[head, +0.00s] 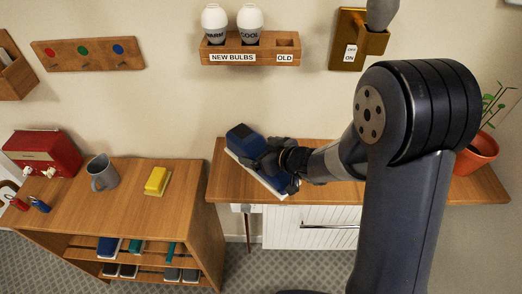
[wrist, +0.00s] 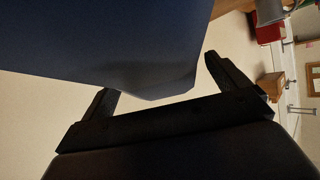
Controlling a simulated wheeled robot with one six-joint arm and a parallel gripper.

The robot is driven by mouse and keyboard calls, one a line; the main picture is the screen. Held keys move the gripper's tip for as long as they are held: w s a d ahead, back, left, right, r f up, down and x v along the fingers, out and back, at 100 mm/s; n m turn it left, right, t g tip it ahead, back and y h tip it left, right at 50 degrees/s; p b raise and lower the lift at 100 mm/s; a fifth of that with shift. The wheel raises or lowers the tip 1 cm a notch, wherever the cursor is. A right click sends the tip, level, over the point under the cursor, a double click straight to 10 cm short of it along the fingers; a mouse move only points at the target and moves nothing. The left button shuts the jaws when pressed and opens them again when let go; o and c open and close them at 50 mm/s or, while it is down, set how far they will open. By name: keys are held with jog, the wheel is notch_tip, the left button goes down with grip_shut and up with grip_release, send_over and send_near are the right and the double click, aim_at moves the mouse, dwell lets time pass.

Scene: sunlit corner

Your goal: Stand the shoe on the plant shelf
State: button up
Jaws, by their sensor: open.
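The dark blue shoe (head: 241,136) with a pale sole edge is at the left end of the wooden plant shelf (head: 470,190) in the head view. My gripper (head: 272,162) is right at the shoe and hides part of it. In the wrist view the shoe (wrist: 110,40) fills the upper left as a large blue surface. The two fingers of my gripper (wrist: 158,78) are spread apart, with the blue surface reaching between them. I cannot tell whether the fingers touch it, or whether the whole sole rests on the shelf.
A potted plant (head: 478,152) stands at the shelf's right end. A shoe rack (head: 130,215) at left bears a red radio (head: 42,152), grey mug (head: 102,172) and yellow block (head: 157,181).

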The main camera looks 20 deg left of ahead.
jog(key=v, duration=1.1)
jog(key=shift+s+d+r, duration=0.15)
jog(key=shift+d+r, duration=0.05)
jog(key=shift+d, duration=0.05)
jog(key=shift+s+d, duration=0.15)
